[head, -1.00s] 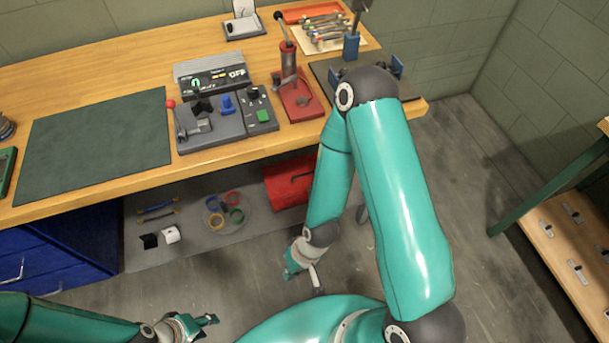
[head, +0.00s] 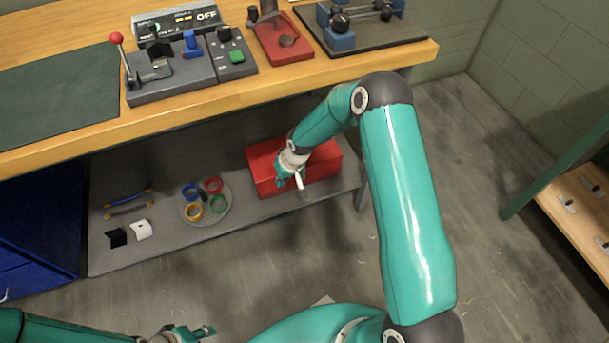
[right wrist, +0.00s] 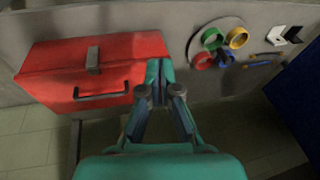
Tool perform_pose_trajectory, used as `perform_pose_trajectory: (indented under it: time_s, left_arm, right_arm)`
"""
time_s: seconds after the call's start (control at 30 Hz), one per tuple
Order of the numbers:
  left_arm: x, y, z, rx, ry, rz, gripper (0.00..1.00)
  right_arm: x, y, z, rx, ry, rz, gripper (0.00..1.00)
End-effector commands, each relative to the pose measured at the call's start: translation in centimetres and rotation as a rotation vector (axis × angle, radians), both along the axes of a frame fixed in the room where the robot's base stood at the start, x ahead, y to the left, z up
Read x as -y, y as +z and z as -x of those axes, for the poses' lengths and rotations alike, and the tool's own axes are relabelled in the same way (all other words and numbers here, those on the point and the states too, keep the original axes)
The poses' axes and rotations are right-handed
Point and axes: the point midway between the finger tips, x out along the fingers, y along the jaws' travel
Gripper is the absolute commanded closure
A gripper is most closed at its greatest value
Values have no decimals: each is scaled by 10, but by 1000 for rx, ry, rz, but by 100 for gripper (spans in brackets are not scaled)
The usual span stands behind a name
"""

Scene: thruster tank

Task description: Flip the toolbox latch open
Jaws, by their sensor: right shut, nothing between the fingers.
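The red toolbox (head: 325,162) sits on the grey shelf under the workbench. In the right wrist view the toolbox (right wrist: 55,65) is at the left, with a grey latch (right wrist: 93,60) on it and a dark handle (right wrist: 101,93) beside the latch. My right gripper (head: 284,178) is in front of the toolbox in the head view and hides part of it, including the latch. In the right wrist view the fingers (right wrist: 160,72) are shut and empty, to the right of the latch, by the toolbox's edge. My left gripper (head: 204,331) is at the bottom edge, partly cut off.
A round plate (head: 183,215) with several coloured rings lies left of the toolbox on the shelf (head: 160,250). A blue-ended bar, a black piece and a white piece lie further left. The workbench edge (head: 200,112) overhangs above. The bench leg stands right of the toolbox.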

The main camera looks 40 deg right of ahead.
Motion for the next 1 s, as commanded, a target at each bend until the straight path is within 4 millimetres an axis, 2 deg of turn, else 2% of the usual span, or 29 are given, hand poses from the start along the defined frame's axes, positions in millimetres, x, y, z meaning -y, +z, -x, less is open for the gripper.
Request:
perform_pose_trajectory:
  time_s: [0.03,0.1,0.2,0.33,0.5,0.77,1.0]
  left_arm:
    - [0,-38,0,0,0,0,60]
    - [0,-59,0,0,0,0,60]
    - [0,-81,0,1,0,0,60]
    - [0,-96,0,1,0,0,60]
    - [0,-99,0,1,0,0,60]
    - [0,-97,0,1,-1,0,60]
    - [0,-102,0,1,0,0,60]
  right_arm:
    - [26,-26,-19,21,-19,36,100]
    - [56,-30,-38,33,-39,84,100]
    - [93,-31,-55,46,-66,144,100]
    - [124,-27,-66,51,-95,195,100]
    - [137,-22,-69,52,-109,218,100]
    - [137,-21,-69,51,-109,218,100]
    - [137,-35,-73,50,-108,217,100]
